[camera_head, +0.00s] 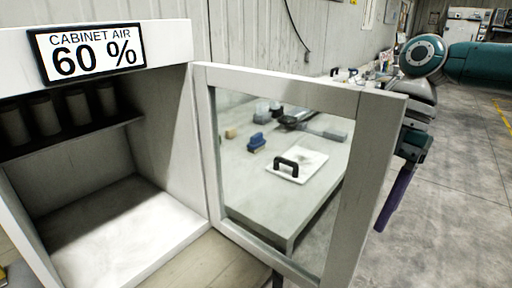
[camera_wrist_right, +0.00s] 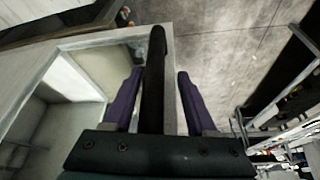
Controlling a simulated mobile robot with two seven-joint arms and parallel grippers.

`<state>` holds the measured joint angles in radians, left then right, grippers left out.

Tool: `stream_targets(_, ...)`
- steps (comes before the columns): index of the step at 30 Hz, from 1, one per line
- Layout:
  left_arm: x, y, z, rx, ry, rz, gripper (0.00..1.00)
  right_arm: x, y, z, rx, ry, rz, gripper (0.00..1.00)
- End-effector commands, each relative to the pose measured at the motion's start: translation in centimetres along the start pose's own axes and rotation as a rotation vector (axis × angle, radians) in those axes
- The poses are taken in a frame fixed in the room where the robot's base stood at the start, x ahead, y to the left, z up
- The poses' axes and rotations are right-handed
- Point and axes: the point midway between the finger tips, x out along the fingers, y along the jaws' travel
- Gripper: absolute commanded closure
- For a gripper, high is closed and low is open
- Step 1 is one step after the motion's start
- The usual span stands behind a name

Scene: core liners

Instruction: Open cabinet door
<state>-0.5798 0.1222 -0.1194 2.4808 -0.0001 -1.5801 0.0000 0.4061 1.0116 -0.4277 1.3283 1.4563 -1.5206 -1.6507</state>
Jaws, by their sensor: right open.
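The white cabinet (camera_head: 192,130) stands at the left, under a "CABINET AIR 60 %" sign. Its door (camera_head: 380,150), a white frame around a clear pane, stands wide open, swung out to the right. My right gripper (camera_head: 383,222) is behind the door's free edge, with one purple finger showing. In the right wrist view, the jaws (camera_wrist_right: 160,73) are open. A black bar, apparently the door handle (camera_wrist_right: 155,75), lies between the purple fingers with gaps on both sides. The handle is hidden in the head view. My left gripper is out of view.
Inside the cabinet is a dark shelf (camera_head: 70,140) with several containers; the compartment below is empty. Through the pane I see a grey bench (camera_head: 255,200) with a white plate with a black handle (camera_head: 297,165) and a blue item (camera_head: 256,143). The floor at right is clear.

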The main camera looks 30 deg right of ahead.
Motion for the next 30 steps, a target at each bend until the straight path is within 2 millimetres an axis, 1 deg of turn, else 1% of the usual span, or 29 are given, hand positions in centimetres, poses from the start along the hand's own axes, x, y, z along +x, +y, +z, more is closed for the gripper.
stream_targets(2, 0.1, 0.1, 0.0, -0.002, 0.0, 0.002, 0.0, -0.3, 0.1, 0.0, -0.001, 0.0, 0.003, 0.43)
stream_targets(5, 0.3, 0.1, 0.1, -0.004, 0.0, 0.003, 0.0, -1.4, 0.1, 0.1, -0.002, -0.002, 0.005, 0.43)
stream_targets(12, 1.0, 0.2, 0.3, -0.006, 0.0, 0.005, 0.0, -6.2, 0.1, 0.1, 0.001, -0.002, 0.006, 0.43)
stream_targets(15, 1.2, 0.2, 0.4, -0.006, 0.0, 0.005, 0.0, -8.0, 0.0, 0.1, 0.001, -0.003, 0.005, 0.43)
stream_targets(18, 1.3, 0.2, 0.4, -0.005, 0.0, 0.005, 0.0, -9.2, 0.0, 0.1, 0.001, -0.002, 0.003, 0.43)
stream_targets(22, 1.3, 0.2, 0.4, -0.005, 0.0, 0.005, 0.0, -9.9, -0.1, 0.1, 0.001, -0.001, 0.001, 0.43)
stream_targets(30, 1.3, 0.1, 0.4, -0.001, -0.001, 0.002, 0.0, -9.9, -0.1, 0.1, 0.002, -0.001, -0.001, 0.43)
